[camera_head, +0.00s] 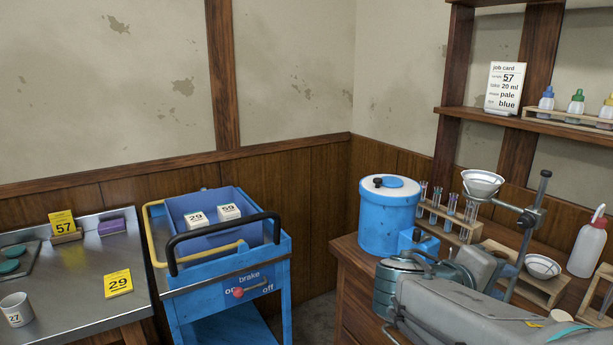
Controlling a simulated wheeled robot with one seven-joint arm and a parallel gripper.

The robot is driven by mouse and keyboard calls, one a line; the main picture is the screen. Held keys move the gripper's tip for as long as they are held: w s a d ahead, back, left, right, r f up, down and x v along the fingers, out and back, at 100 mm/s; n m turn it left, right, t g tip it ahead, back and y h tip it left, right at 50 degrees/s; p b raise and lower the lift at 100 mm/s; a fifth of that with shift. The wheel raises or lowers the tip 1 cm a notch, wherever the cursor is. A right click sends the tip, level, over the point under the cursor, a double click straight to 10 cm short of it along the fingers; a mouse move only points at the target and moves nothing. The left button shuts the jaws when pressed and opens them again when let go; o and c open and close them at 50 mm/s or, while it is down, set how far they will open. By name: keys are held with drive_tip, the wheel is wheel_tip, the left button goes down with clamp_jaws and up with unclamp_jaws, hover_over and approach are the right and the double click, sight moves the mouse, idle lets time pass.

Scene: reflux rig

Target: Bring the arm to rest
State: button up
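My arm (470,310) reaches in from the lower right, over the front of the wooden bench at the right. Its grey link runs left to a dark teal joint. Another grey section lies behind it, pointing toward the bench's rear. I cannot make out my gripper's fingers; the arm hides that area. Nothing held can be seen.
On the bench (346,270) stand a blue drum (388,215), a test-tube rack (449,222), a clamp stand (526,235) with a funnel (483,183), and a wash bottle (588,246). A blue trolley (225,272) and a metal table (75,275) stand left.

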drive_tip(key=s+a+f+m+g+y+p, duration=0.1)
drive_tip(key=s+a+m+y+p, duration=0.1)
drive_tip(key=a+y+p, duration=0.3)
drive_tip(key=s+a+f+m+g+y+p, duration=0.1)
drive_tip(key=s+a+m+y+p, duration=0.1)
drive_tip(key=s+a+y+p, duration=0.3)
drive_tip(key=a+y+p, duration=0.1)
drive_tip(key=a+y, duration=0.2)
drive_tip(key=a, duration=0.2)
drive_tip(key=shift+s+a+y, duration=0.25)
drive_tip(key=shift+a+y, duration=0.05)
drive_tip(key=shift+a, duration=0.1)
drive_tip(key=shift+o, duration=0.5)
idle(0.9)
